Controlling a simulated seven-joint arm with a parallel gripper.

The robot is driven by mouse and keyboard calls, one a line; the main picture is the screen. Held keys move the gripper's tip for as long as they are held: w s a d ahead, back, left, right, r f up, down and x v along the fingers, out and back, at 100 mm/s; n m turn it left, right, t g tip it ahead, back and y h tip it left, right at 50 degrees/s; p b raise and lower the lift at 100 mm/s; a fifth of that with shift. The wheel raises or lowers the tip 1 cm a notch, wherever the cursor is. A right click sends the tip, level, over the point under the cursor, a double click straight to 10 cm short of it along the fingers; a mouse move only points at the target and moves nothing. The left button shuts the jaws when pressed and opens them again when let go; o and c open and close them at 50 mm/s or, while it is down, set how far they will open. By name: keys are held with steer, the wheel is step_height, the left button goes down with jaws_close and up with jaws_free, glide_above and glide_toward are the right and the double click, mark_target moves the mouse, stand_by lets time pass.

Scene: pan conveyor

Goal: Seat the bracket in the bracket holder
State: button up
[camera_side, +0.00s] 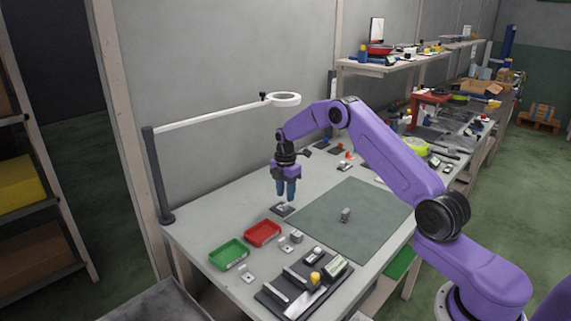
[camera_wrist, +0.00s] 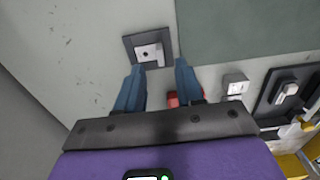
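My gripper (camera_side: 286,197) hangs pointing down over the light table, above a small dark square plate (camera_side: 282,209). In the wrist view my gripper (camera_wrist: 159,66) has its two blue fingers apart, with nothing held between them. The dark plate (camera_wrist: 133,40) lies just beyond the fingertips, beside the mat's corner. A light metal piece (camera_wrist: 148,52) with a dark hole sits on it. This looks like the bracket holder with a bracket-like piece on it; how fully that piece is seated I cannot tell.
Red (camera_side: 262,233) and green (camera_side: 228,254) trays, small metal pieces (camera_side: 247,273) and a dark fixture board (camera_side: 271,293) stand nearer the front. A lamp arm (camera_side: 210,116) rises behind.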

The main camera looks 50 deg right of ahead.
mark_target(285, 205)
step_height(285, 205, up, 13)
stand_by(0.3)
steer(key=shift+a, duration=0.1)
steer(key=s+a+r+m, duration=0.1)
steer(key=s+a+r, duration=0.2)
steer(key=s+a, duration=0.75)
steer(key=s+a+r+m, duration=0.2)
steer(key=s+a+r, duration=0.1)
steer(key=s+a, duration=0.7)
steer(key=s+d+f+m, duration=0.1)
steer(key=s+f+m, duration=0.1)
steer(key=s, duration=2.3)
steer(key=shift+d+f, duration=0.2)
steer(key=shift+f, duration=0.1)
